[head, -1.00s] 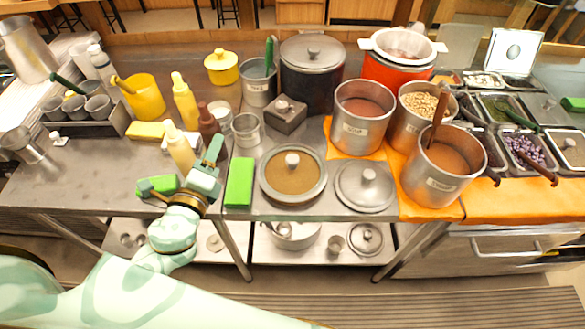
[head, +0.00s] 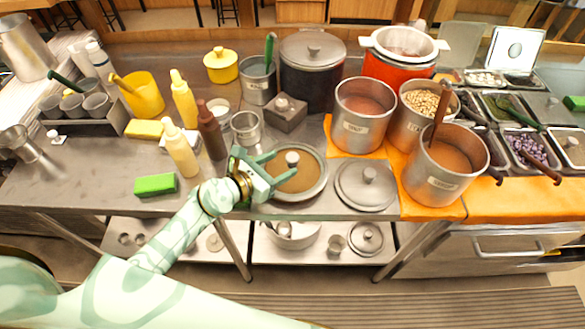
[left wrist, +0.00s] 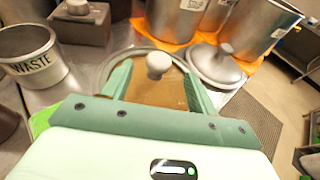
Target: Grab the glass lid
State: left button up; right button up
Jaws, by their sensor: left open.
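The glass lid (head: 300,184) is a round see-through disc with a metal rim, a pale round knob and a brown tint. It lies near the front edge of the counter. My left gripper (head: 282,171) is open at the lid's left side, its fingers pointing at the knob. In the left wrist view the lid's knob (left wrist: 158,66) stands beyond and between the two open fingers (left wrist: 158,84), with no visible contact. The gripper hides the lid's near side. My right gripper is not in view.
A solid metal lid (head: 365,188) lies right of the glass lid. A steel pot (head: 362,118) stands behind it on an orange cloth. A green sponge (head: 155,185) lies left.

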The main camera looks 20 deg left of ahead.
aim_at(290, 158)
pick_arm(q)
jog(key=b+x, duration=0.1)
jog(key=x, duration=0.4)
jog(key=shift+w+d, duration=0.1)
jog(key=shift+w, duration=0.3)
jog(key=shift+s+r, duration=0.1)
grip_shut()
